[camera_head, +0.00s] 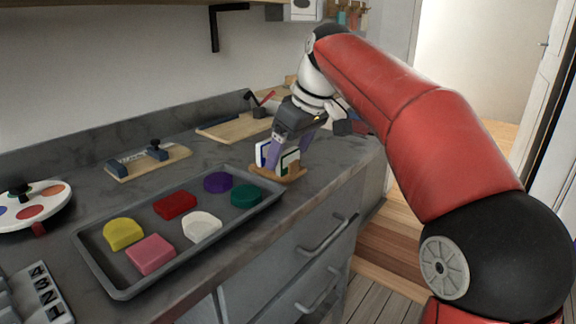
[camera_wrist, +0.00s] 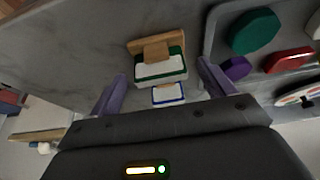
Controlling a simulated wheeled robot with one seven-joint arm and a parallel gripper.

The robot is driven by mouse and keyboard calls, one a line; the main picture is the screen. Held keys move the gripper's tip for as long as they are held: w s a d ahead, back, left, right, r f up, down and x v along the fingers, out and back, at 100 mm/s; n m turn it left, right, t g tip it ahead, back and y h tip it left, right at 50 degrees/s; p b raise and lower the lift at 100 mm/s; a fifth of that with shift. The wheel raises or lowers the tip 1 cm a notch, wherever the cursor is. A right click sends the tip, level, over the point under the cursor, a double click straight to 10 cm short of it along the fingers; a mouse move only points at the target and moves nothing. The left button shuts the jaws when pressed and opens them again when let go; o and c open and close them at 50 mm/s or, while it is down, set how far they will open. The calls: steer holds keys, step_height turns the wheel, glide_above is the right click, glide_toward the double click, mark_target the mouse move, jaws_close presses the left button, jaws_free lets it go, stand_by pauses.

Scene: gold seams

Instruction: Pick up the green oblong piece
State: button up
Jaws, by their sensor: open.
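The green oblong piece (camera_head: 246,195) lies in the grey tray (camera_head: 117,288), at its far right corner. It also shows in the wrist view (camera_wrist: 255,31), at the upper right and outside the jaws. My gripper (camera_head: 287,159) is open and points down at the wooden holder (camera_head: 283,178) just beyond the tray. In the wrist view, the green-edged card (camera_wrist: 158,68) and blue-edged card (camera_wrist: 168,94) in that holder appear between my gripper's fingers (camera_wrist: 162,72). Whether the fingers touch the cards cannot be told.
The tray also holds purple (camera_head: 218,182), red (camera_head: 175,205), white (camera_head: 202,227), yellow (camera_head: 123,233) and pink (camera_head: 150,254) pieces. Behind it are a board with a black knob (camera_head: 148,163) and a wooden board (camera_head: 236,128). A white palette (camera_head: 32,208) stands at left.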

steer(key=shift+x, duration=0.75)
steer(key=c, duration=1.1)
steer(key=shift+a+r, duration=0.1)
steer(key=shift+r, duration=0.1)
